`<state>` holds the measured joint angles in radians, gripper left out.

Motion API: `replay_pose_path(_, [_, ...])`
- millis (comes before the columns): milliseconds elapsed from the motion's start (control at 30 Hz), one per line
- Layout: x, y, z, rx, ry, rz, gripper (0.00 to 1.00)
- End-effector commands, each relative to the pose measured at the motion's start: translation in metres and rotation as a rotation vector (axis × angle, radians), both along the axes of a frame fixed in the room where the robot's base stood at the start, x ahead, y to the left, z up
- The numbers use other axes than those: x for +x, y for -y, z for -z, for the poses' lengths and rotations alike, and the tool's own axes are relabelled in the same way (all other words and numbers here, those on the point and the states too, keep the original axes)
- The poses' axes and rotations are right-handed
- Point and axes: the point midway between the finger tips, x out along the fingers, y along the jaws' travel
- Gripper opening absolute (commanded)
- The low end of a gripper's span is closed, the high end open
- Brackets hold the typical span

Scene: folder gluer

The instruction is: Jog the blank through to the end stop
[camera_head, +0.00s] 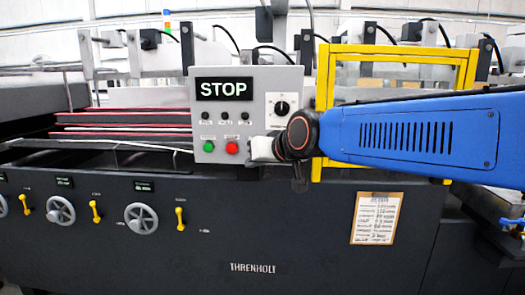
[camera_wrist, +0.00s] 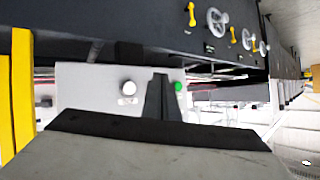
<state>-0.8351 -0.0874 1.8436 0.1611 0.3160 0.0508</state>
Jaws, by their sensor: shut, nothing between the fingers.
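The grey control panel (camera_head: 262,105) stands on the folder gluer, and its screen (camera_head: 223,89) reads STOP. A green button (camera_head: 208,146) and a red button (camera_head: 231,147) sit low on it. My gripper (camera_head: 252,149) is shut and empty in front of the panel's lower right, just right of the red button. In the wrist view its dark fingers (camera_wrist: 160,78) stand between a white round button (camera_wrist: 128,87) and the green button (camera_wrist: 178,86); the red button is hidden there. I cannot tell whether the fingertips touch the panel. I cannot make out the blank.
A selector knob (camera_head: 282,107) is at the panel's upper right. A yellow guard frame (camera_head: 325,110) stands right of the panel, close behind my arm. Red-edged belts (camera_head: 130,129) run to the left. Handwheels (camera_head: 141,218) and yellow levers (camera_head: 180,217) line the machine's front.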

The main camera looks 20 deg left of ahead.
Motion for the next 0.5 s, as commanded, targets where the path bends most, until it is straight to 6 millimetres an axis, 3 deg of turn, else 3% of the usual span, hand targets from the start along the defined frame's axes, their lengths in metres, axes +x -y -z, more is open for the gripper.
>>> replay_pose_path(500, [0.0079,-0.0025,-0.0005,0.002,-0.001,0.001,0.00])
